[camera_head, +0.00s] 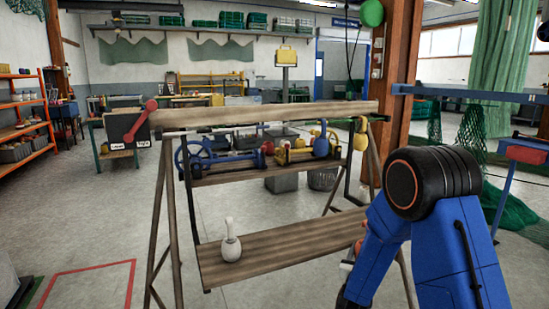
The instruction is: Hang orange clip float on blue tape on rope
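A wooden trestle rack (270,115) stands ahead of me, with a dark rope or rail under its top beam. A blue float (321,147) and a yellow float (360,139) hang at its right side. I cannot make out the blue tape on the rope. No orange clip float can be clearly identified; a small red-orange patch (357,246) shows beside my blue arm, too hidden to name.
A white bottle-shaped float (231,243) stands on the rack's lower shelf (285,254). Blue and yellow wheeled gear sits on the upper shelf. A red-handled dark box (127,131) is at the left end.

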